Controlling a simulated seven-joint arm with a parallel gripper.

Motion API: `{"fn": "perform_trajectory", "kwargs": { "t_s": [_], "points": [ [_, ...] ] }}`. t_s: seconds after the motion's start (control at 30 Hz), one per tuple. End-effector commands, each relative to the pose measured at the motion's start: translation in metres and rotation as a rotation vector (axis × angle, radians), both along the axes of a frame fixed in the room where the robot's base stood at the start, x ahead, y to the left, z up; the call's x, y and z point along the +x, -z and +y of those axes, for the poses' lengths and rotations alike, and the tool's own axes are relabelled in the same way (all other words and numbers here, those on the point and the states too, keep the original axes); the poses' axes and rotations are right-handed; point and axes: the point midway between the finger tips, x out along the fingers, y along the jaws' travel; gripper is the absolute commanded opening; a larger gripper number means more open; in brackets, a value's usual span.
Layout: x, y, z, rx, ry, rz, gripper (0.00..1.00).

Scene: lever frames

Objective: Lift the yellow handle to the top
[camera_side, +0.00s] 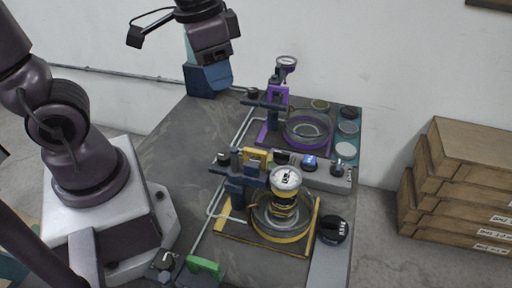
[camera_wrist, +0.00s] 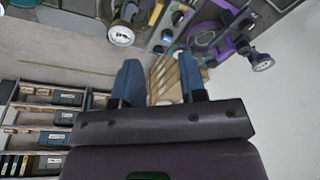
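The yellow handle (camera_side: 257,157) is a small block on a dark bracket, left of and slightly above a white round gauge (camera_side: 286,178) in the side view. It belongs to the unit with the yellow square frame (camera_side: 230,232). How far up its travel it sits, I cannot tell. My gripper (camera_side: 208,84) is above the table's far left part, well away from the yellow handle and touching nothing I can see. In the wrist view my gripper (camera_wrist: 160,78) has its two blue fingers apart with nothing held. The yellow unit's gauge shows in the wrist view (camera_wrist: 121,35).
A purple-framed unit with a purple handle (camera_side: 278,95) stands behind the yellow one. A green handle (camera_side: 205,266) is at the front. Dark knobs (camera_side: 332,230) and a grey switch panel (camera_side: 330,173) lie to the right. Boxes (camera_side: 455,185) are stacked beyond the table.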

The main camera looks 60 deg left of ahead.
Motion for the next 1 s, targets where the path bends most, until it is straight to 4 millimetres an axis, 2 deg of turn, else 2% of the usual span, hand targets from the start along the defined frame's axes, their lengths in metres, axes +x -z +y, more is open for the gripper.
{"fn": "perform_trajectory", "kwargs": {
  "t_s": [0.03,0.2,0.33,0.47,0.63,0.77,1.0],
  "points": [
    [0.011,0.012,-0.003,0.011,0.065,0.06,0.38],
    [0.04,0.042,-0.013,0.033,0.313,0.179,0.38],
    [0.057,0.049,-0.018,0.043,0.499,0.201,0.38],
    [0.059,0.045,-0.018,0.055,0.597,0.185,0.38],
    [0.059,0.057,-0.018,0.057,0.622,0.188,0.38],
    [0.058,0.08,-0.018,0.056,0.621,0.191,0.38],
    [0.057,0.131,-0.018,0.055,0.62,0.192,0.38]
  ]
}}
